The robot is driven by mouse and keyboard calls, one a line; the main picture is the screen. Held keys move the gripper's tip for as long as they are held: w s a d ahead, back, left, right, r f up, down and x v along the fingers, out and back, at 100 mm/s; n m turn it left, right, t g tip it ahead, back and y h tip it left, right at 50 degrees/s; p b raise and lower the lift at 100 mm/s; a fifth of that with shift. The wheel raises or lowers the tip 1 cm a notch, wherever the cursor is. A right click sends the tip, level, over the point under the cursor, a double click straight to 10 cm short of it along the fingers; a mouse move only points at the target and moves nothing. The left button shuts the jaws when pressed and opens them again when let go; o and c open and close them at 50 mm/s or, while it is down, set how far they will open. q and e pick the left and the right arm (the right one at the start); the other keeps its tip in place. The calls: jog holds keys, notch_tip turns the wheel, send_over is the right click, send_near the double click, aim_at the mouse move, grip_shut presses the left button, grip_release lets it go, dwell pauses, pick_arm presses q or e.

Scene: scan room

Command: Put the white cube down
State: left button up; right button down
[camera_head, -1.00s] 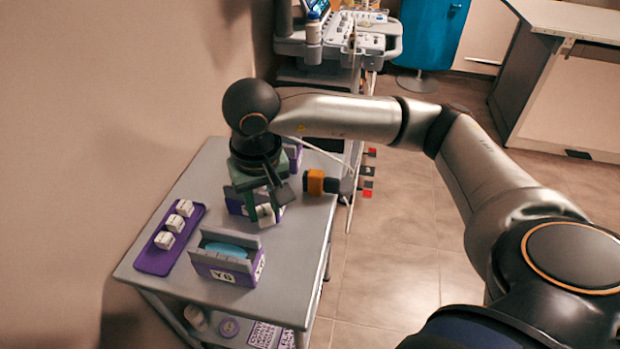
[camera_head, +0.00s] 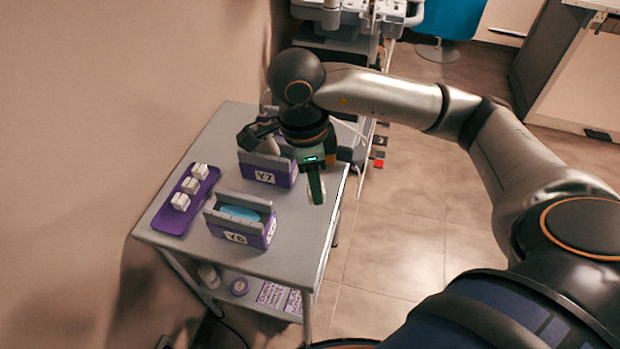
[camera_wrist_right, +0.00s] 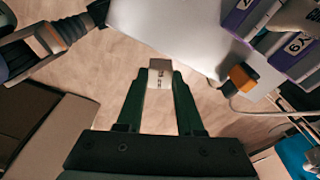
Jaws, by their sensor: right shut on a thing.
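My right gripper (camera_head: 316,192) is above the right edge of the grey cart top, to the right of the box marked Y7. In the right wrist view, its green fingers (camera_wrist_right: 159,76) are shut on a white cube (camera_wrist_right: 160,66) with dark marks on its face. The cube is at the fingertips, held in the air, with the cart edge and floor behind it. In the head view the fingers largely hide the cube. My left gripper is not in view.
The cart top (camera_head: 285,232) holds a purple tray (camera_head: 170,220) with three white cubes (camera_head: 190,185), the Y7 box (camera_head: 268,172) and the Y6 box (camera_head: 240,228). An orange-and-black part (camera_wrist_right: 240,77) shows by the cart edge. Bare cart top lies right of Y6.

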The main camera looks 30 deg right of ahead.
jog(key=w+d+f, duration=0.2)
jog(key=w+f, duration=0.1)
jog(key=w, duration=0.1)
jog(key=w+d+f, duration=0.2)
jog(key=w+f, duration=0.1)
jog(key=w+d+f, duration=0.2)
jog(key=w+f, duration=0.1)
jog(key=w, duration=0.1)
jog(key=shift+w+d+f, duration=0.3)
jog(key=shift+w, duration=0.05)
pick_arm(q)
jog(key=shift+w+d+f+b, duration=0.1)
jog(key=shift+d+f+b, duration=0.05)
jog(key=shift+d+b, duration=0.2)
pick_arm(e)
jog(key=shift+w+f, duration=0.15)
jog(key=shift+f, duration=1.5)
jog(key=shift+f, duration=0.15)
jog(key=c, duration=0.5)
grip_release()
jog(key=shift+c, duration=0.2)
